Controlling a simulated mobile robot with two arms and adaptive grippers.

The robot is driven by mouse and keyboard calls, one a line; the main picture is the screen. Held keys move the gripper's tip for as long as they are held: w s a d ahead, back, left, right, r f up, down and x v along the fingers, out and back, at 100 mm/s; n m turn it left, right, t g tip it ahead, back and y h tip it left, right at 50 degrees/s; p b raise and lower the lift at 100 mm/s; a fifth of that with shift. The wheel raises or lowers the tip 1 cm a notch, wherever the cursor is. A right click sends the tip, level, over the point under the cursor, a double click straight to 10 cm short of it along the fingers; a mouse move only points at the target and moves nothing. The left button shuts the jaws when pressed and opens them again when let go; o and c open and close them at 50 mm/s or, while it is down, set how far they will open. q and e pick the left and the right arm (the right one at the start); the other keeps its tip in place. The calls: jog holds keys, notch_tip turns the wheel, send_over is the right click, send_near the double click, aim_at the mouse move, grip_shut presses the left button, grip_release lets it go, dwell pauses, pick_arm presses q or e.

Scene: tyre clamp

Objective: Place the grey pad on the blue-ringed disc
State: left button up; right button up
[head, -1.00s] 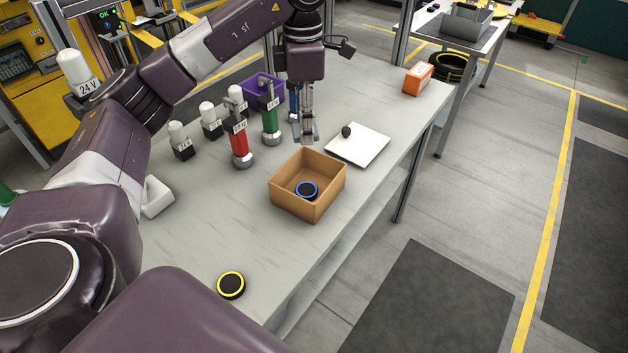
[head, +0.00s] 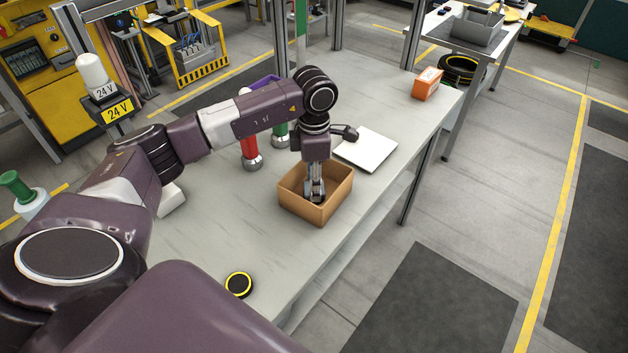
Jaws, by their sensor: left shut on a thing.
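My left gripper (head: 316,194) points straight down inside the open brown box (head: 334,203). It is shut on the grey pad, which hardly shows between the fingers. The blue-ringed disc is hidden now behind the fingers and the box wall; the earlier view shows it on the box floor. I cannot tell whether the pad touches the disc. My right gripper is not in view.
A yellow-ringed disc (head: 238,284) lies near the table's front edge. A white plate (head: 368,149) is right behind the box. Red (head: 250,148) and green (head: 280,136) cylinders stand behind my arm. An orange box (head: 427,84) is at the far end.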

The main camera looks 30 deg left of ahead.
pick_arm(q)
jog(key=shift+f, duration=0.25)
jog(key=o, duration=0.8)
jog(key=shift+o, duration=0.2)
jog(key=shift+r, duration=0.5)
notch_tip(320, 180, up, 11)
jog(key=b, duration=0.3)
jog(key=shift+r, duration=0.2)
